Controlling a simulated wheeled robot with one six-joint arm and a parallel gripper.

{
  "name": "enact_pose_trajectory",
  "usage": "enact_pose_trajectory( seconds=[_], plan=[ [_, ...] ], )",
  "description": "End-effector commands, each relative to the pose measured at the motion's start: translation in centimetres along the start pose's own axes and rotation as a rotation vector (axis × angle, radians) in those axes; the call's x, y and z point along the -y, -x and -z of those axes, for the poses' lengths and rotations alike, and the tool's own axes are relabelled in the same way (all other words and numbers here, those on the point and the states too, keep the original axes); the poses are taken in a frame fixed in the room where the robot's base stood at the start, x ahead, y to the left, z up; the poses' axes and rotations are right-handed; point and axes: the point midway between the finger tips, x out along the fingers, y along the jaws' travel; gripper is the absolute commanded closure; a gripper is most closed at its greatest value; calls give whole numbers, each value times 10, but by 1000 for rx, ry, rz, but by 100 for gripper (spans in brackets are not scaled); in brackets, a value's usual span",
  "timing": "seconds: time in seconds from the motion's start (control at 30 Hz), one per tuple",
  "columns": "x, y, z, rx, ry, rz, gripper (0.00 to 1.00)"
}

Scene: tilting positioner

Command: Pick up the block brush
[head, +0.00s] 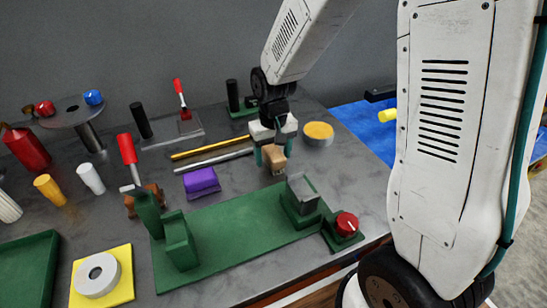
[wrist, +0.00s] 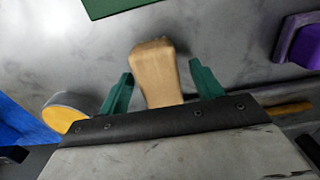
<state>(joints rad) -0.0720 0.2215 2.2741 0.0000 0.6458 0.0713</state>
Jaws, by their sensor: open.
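The block brush appears to be the tan wooden piece (head: 275,161) on the grey bench, just behind the long green fixture. In the wrist view its pale wooden body (wrist: 155,72) stands between the two green fingers, with a gap on each side. My gripper (head: 273,152) is open and low around it; in the wrist view the fingers (wrist: 161,75) are apart and not closed on it. The brush's lower part and any bristles are hidden.
The green fixture (head: 225,249) with upright jaws and a red knob (head: 346,223) lies in front. A purple block (head: 201,183) and two rods lie to the left. A round tin with a yellow top (head: 318,131) stands close on the right. A blue mat (head: 365,130) lies beyond.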

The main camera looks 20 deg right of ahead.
Motion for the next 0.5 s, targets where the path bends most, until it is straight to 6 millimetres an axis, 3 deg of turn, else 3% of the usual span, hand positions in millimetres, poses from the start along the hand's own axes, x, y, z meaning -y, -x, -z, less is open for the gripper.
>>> enact_pose_trajectory(
  seconds=[0.1,0.33,0.37,0.5],
  plan=[
    [-1,-10,0,1,-1,0,35],
    [-1,-11,0,0,-1,0,35],
    [-1,-11,0,0,-1,0,40],
    [-1,-10,0,0,-1,0,79]
  ],
)
